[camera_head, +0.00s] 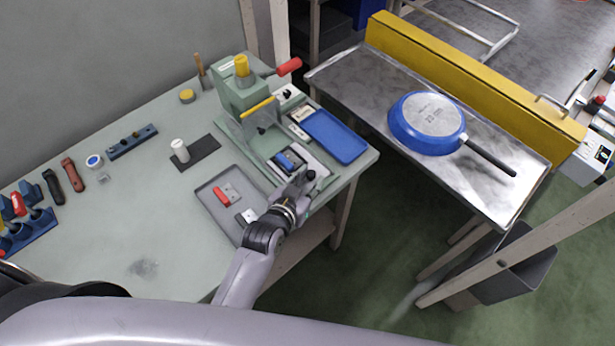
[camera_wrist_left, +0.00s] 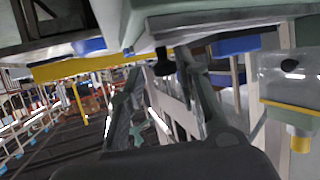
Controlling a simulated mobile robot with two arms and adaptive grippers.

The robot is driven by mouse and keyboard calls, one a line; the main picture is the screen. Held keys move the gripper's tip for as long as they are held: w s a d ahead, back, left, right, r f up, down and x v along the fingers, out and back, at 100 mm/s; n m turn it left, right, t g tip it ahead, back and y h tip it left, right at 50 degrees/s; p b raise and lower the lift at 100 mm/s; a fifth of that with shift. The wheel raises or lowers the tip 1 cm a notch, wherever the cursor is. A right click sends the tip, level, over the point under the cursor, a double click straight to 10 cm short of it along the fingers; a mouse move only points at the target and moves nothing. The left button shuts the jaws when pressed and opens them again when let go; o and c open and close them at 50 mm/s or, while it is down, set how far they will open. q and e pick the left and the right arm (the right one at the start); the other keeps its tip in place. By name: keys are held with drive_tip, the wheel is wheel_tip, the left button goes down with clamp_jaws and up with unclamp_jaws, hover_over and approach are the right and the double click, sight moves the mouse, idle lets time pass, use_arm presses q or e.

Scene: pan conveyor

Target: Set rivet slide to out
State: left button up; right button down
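The green riveting press (camera_head: 243,92) stands on the workbench, with a yellow cap and a red-handled lever. Low on its front is a slide (camera_head: 313,158) with a dark blue-and-black piece (camera_head: 289,161) on it and a small black knob (camera_head: 311,174) at its front end. My left gripper (camera_head: 303,178) is at this knob, partly covering the slide's front. In the left wrist view the black knob (camera_wrist_left: 163,66) shows between the fingertips of my left gripper (camera_wrist_left: 163,75), which are apart. Contact with the knob cannot be told. My right gripper is not in view.
A grey tray (camera_head: 205,197) with red and grey pieces lies left of my left arm. A blue tray (camera_head: 336,137) sits right of the press. A blue pan (camera_head: 427,121) lies upside down on the metal conveyor table (camera_head: 500,205). The bench's front left is clear.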

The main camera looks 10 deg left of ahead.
use_arm(q)
drive_tip(key=v, duration=1.2)
drive_tip(key=shift+s+f, duration=0.1)
drive_tip(key=shift+f, duration=0.05)
idle(0.3)
